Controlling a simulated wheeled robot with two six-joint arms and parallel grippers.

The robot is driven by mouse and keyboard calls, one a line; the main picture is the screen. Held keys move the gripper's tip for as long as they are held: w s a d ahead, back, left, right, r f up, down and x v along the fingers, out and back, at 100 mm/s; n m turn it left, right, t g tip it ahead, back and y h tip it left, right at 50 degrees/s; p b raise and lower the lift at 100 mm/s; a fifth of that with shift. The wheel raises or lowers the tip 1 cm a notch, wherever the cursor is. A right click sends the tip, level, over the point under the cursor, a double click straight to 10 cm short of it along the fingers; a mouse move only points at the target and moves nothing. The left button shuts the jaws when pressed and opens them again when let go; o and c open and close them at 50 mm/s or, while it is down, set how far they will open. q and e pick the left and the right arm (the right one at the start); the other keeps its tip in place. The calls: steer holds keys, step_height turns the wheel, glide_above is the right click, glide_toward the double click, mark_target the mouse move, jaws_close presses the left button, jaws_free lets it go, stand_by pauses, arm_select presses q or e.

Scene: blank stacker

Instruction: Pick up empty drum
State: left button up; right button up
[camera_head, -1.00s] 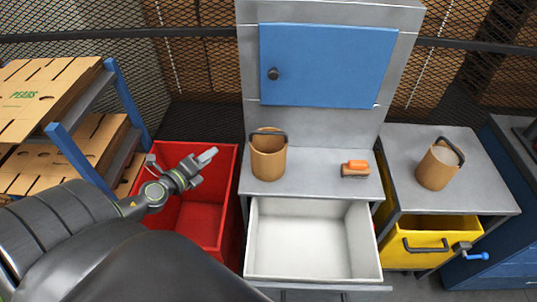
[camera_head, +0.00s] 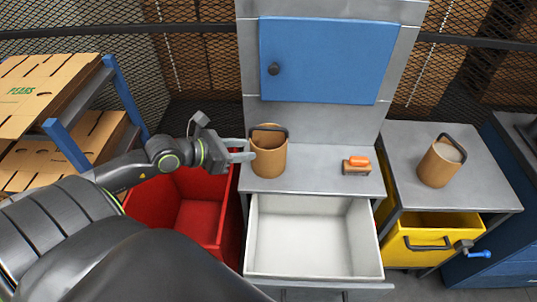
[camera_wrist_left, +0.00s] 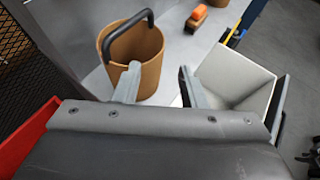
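The empty drum (camera_head: 268,158), a tan cylinder with a dark arched handle, stands upright on the left of the grey counter above the open drawer. It also shows in the left wrist view (camera_wrist_left: 146,72), with its open top and empty-looking inside. My left gripper (camera_head: 250,151) is at the drum's left side, its fingers level with the upper wall. In the left wrist view the left gripper (camera_wrist_left: 158,80) is open, with one finger overlapping the drum and the other to its right. Contact cannot be told. A second drum (camera_head: 436,167), filled with something pale, stands on the right-hand counter. My right gripper is not in view.
An orange-topped brush (camera_head: 357,165) lies on the counter (camera_head: 312,163) right of the drum. An open, empty white drawer (camera_head: 312,275) juts out below. A red bin (camera_head: 230,226) is at left, a yellow bin (camera_head: 405,258) at right. A shelf with cardboard boxes (camera_head: 45,87) stands far left.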

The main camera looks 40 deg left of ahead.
arm_select(q)
glide_toward(283, 148)
steer(key=w+f, duration=0.2)
steer(key=w, duration=0.1)
steer(key=p+x, duration=0.1)
steer(key=x, duration=0.1)
steer(key=p+x, duration=0.1)
steer(key=x, duration=0.2)
steer(key=shift+d+f, duration=0.1)
steer(key=shift+d, duration=0.25)
jaws_close()
